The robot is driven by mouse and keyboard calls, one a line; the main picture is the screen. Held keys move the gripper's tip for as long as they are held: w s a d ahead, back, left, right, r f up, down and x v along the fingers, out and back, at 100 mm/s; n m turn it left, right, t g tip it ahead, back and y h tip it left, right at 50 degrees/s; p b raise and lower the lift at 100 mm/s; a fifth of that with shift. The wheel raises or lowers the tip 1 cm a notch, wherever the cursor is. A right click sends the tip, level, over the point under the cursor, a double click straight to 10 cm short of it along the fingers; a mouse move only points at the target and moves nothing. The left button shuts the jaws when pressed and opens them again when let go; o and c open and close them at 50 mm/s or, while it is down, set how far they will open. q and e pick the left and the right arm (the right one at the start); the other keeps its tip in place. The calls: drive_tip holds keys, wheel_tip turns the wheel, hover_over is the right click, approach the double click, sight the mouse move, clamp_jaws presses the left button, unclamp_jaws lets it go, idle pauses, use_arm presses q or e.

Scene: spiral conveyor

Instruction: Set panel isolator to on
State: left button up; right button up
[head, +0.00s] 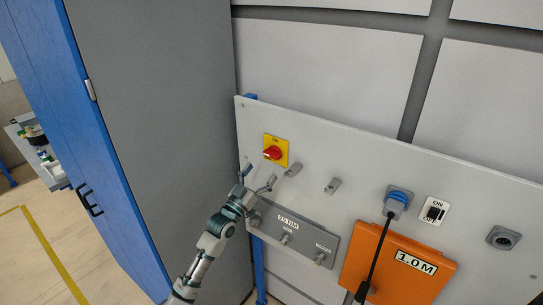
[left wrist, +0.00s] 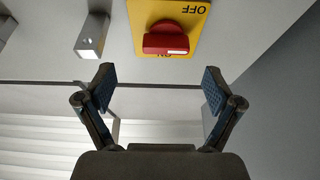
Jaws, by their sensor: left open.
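The panel isolator is a red rotary knob (head: 272,153) on a yellow plate (head: 284,142), at the left end of the grey panel. In the left wrist view the plate appears upside down, with OFF above the knob (left wrist: 165,40) and ON partly hidden below it. The knob's grip lies roughly crosswise, with a white mark near its right end. My left gripper (head: 258,176) is open and empty just below and left of the isolator. In the left wrist view its fingers (left wrist: 160,88) stand spread below the knob, apart from it. My right gripper is out of view.
A dark grey plate (head: 297,221) with fittings is below. Further right are a blue plug (head: 397,200) with black cable, an ON/OFF switch (head: 434,212) and an orange 1.0M plate (head: 397,270). A blue-grey cabinet (head: 165,110) stands left.

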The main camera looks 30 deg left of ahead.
sight(270, 157)
use_arm(q)
drive_tip(key=x, duration=0.4)
drive_tip(key=a+p+x, duration=0.1)
drive_tip(key=x, duration=0.1)
drive_tip(key=shift+f, duration=0.1)
drive_tip(key=shift+d, duration=0.15)
drive_tip(key=shift+c, duration=0.9)
drive_tip(key=shift+d, duration=0.1)
drive_tip(key=c, duration=1)
drive_tip(key=shift+o, duration=0.2)
drive_tip(key=shift+a, duration=0.3)
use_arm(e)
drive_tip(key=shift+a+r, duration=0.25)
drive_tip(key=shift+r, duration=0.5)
